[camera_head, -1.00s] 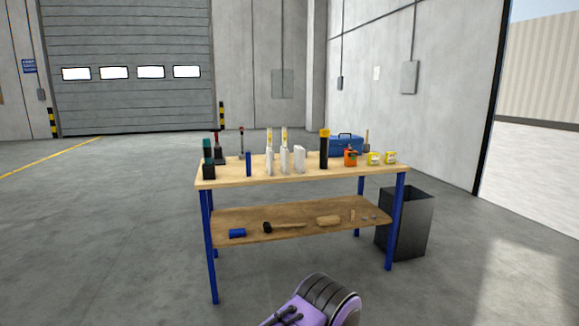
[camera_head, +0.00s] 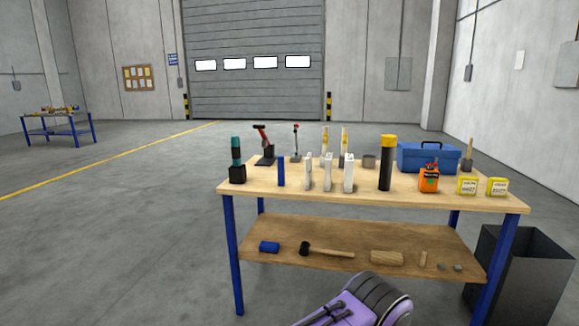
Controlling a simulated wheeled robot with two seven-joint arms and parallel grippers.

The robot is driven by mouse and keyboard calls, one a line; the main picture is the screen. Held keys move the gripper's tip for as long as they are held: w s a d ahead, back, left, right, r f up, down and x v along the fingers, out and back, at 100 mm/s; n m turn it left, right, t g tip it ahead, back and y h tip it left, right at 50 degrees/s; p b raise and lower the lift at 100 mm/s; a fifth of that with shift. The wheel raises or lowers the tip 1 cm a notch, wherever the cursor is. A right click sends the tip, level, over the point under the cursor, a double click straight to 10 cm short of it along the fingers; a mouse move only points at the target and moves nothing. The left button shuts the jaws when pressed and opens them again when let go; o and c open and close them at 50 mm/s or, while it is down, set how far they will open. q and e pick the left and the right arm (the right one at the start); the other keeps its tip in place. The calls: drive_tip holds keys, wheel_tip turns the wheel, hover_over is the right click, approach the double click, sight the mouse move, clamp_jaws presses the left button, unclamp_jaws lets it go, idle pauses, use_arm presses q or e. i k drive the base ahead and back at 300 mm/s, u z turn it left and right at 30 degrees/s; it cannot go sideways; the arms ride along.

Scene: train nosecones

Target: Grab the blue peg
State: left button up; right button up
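The blue peg (camera_head: 281,171) stands upright on the left part of the wooden workbench top (camera_head: 450,199). It is a slim blue post, between a black holder with a teal-handled tool (camera_head: 236,162) and several white upright pieces (camera_head: 327,172). Nothing touches it that I can make out. Neither of my grippers shows in the head view. Only a purple and dark grey part of my own body is at the bottom.
A mallet (camera_head: 325,250) lies on the lower shelf. A dark bin (camera_head: 520,273) stands right.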

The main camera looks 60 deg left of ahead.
sight(280, 158)
drive_tip(key=u, duration=0.45)
drive_tip(key=i, duration=1.45)
drive_tip(key=u, duration=1.75)
drive_tip(key=i, duration=0.9)
drive_tip(key=u, duration=1)
